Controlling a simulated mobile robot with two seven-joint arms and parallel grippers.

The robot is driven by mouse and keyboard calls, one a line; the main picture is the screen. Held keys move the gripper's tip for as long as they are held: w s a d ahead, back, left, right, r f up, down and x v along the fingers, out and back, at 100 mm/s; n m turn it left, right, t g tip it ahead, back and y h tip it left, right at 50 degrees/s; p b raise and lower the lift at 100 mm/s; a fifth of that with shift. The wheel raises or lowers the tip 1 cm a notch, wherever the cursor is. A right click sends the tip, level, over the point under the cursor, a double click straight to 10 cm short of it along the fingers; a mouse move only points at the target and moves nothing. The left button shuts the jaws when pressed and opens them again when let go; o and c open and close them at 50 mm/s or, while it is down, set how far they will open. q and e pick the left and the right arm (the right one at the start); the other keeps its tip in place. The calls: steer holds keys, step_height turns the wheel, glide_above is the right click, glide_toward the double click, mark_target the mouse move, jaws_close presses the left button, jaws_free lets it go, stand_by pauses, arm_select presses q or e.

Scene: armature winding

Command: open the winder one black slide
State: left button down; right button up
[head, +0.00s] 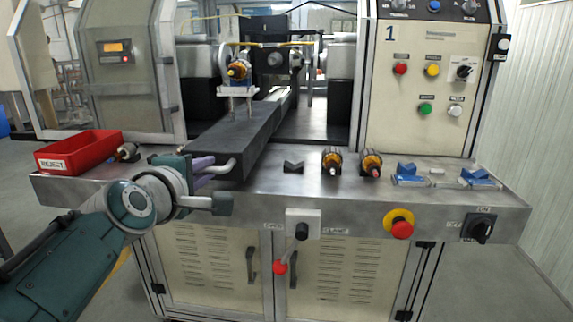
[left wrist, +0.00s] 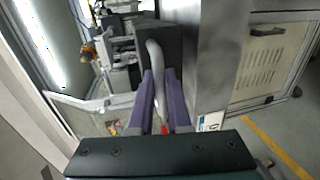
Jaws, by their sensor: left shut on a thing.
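The black slide (head: 235,135) is a long dark block running from the winder's opening to the front edge of the steel bench. It carries a pale cradle (head: 238,90) with a copper-wound armature (head: 238,70) on it, near the winding head. A grey bar handle (head: 228,168) is at the slide's front end. My left gripper (head: 212,172) is at this handle, its purple fingers shut on it. In the left wrist view the handle (left wrist: 154,62) runs down between the two fingers. The inner finger faces are partly hidden. My right gripper is in neither view.
A red reject bin (head: 78,150) and a loose armature (head: 127,152) are left of the slide. To its right on the bench are a black V-block (head: 293,166), two armatures (head: 332,160) (head: 371,163) and blue fixtures (head: 408,174). A red-knobbed lever (head: 281,267) hangs at the front.

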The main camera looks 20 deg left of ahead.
arm_select(q)
steer(key=c, duration=0.9)
jaws_free()
steer(key=shift+o, duration=0.2)
steer(key=shift+s+r+p, duration=0.15)
steer(key=shift+s+p, duration=0.05)
steer(key=shift+p, duration=0.15)
steer(key=p+v, duration=0.6)
steer(key=v, duration=0.3)
steer(key=shift+s, duration=0.2)
steer(key=shift+d, duration=0.15)
